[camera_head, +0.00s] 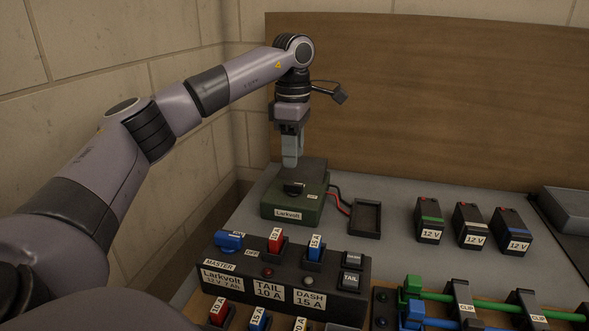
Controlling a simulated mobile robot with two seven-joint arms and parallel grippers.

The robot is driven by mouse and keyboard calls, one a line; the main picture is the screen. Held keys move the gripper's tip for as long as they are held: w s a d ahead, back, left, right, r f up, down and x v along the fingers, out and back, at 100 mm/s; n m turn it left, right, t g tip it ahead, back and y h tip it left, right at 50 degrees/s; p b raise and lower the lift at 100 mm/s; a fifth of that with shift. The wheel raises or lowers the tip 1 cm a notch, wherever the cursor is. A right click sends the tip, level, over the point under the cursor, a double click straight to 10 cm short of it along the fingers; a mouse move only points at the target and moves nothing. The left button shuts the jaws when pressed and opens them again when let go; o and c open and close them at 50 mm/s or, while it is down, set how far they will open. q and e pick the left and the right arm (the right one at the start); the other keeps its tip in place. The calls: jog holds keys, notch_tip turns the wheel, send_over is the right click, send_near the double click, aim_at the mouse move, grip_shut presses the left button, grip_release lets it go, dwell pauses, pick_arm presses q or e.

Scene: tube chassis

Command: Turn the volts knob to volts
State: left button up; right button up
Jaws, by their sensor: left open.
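The volts knob (292,188) is a small black knob on the top face of a dark green box labelled Larkvolt (292,213), at the back of the bench. Its pointer and scale are too small to read. My left gripper (291,163) points straight down, with its fingertips just behind and above the knob. I see its fingers nearly edge-on; the jaws are open and nothing shows between them. I cannot tell whether the fingertips touch the box top. My right gripper is not in view.
Red and black leads (337,197) run from the box towards an empty black tray (366,219). Several 12 V batteries (430,229) stand to the right. A black fuse panel (285,289) with switches lies in front. A wooden board (440,90) rises behind the bench.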

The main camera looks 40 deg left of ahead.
aim_at(293, 183)
pick_arm(q)
jog(key=shift+w+a+f, duration=0.1)
jog(key=shift+f, duration=3.45)
grip_shut()
